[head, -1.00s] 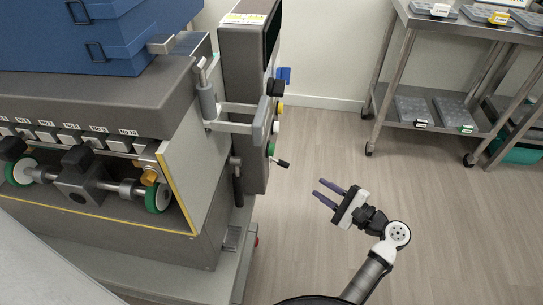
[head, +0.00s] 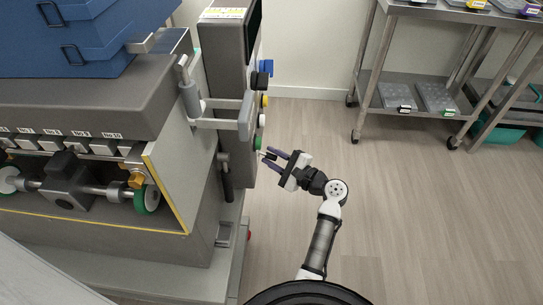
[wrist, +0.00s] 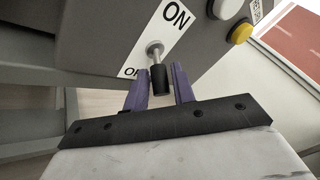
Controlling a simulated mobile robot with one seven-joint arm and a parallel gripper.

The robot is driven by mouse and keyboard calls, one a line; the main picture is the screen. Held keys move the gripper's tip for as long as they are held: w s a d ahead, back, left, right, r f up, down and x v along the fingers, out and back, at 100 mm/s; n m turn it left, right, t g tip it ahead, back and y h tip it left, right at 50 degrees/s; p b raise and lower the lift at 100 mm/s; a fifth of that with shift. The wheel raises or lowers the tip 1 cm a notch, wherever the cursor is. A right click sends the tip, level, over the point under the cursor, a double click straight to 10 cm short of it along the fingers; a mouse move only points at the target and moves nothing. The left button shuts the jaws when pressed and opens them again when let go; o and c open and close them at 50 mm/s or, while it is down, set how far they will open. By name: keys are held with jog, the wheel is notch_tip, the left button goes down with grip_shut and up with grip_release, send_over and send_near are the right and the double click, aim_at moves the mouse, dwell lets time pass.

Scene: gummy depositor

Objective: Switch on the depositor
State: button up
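The depositor (head: 110,95) is the large grey machine at the left in the head view. Its switch (wrist: 158,78) is a small lever with a metal stem and black tip, on a white label reading ON at the top and, partly covered, OF at the lower end. The lever points toward the lower, OF end in the wrist view. My gripper (head: 275,157) is open beside the control column. In the wrist view its two purple fingers (wrist: 160,87) stand on either side of the black tip. I cannot tell whether either finger touches it.
Yellow (wrist: 241,33) and white (wrist: 228,8) buttons sit right of the switch. A metal handle (head: 230,122) juts from the depositor near the column. A steel shelf rack (head: 440,62) with trays stands at the back right. The floor between is clear.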

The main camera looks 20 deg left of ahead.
jog(key=shift+w+a, duration=0.1)
jog(key=shift+a, duration=0.2)
grip_shut()
